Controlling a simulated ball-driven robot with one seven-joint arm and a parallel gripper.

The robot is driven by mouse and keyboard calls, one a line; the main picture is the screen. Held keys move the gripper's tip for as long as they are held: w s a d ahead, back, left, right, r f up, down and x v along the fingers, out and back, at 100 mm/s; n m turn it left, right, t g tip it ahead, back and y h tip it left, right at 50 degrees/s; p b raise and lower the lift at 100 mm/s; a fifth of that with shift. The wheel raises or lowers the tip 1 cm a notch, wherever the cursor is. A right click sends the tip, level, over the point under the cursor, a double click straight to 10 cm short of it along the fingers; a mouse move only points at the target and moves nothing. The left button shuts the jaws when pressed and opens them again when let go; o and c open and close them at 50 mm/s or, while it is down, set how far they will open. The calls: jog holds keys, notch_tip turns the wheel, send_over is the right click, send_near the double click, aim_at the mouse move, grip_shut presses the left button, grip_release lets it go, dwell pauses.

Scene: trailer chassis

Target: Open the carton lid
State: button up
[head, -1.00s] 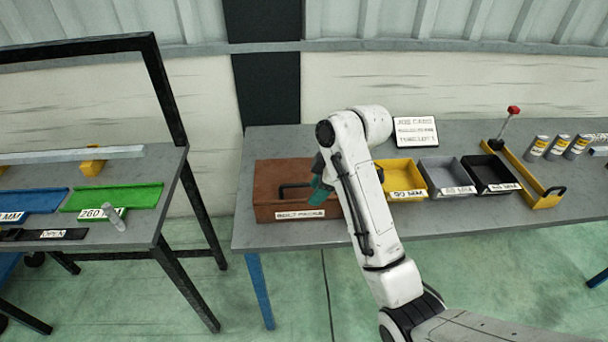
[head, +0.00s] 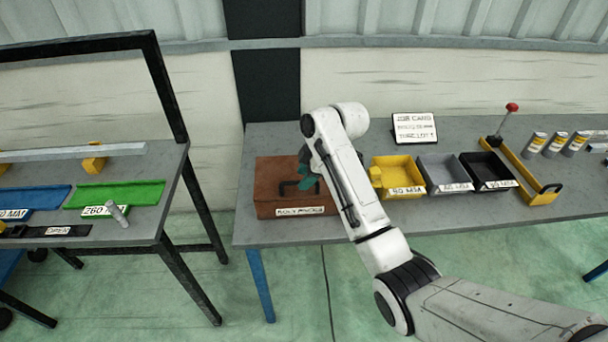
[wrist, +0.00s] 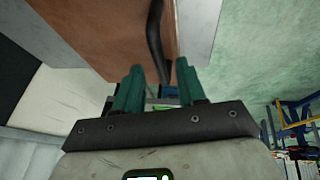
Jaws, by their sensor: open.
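The carton (head: 268,180) is a brown box with a closed lid, a dark bar handle (head: 290,186) on top and a white label (head: 300,211) on its front. It stands at the left end of the grey bench. My gripper (head: 308,178), with teal fingers, is over the right part of the carton, partly hidden by my arm. In the wrist view the brown lid (wrist: 105,35) fills the upper part, and the handle (wrist: 156,40) reaches down toward the gap between my open fingers (wrist: 160,76). I cannot tell whether they touch it.
Yellow (head: 397,164), grey (head: 440,170) and black (head: 484,168) trays stand right of the carton on the bench (head: 400,222). A job card (head: 414,128) stands behind them. A red-knobbed lever (head: 511,107) and several cans are farther right. A second table (head: 150,225) stands left, across a gap.

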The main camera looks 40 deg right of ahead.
jog(key=shift+w+a+f, duration=0.15)
jog(key=shift+f, duration=0.35)
grip_shut()
dwell(0.4)
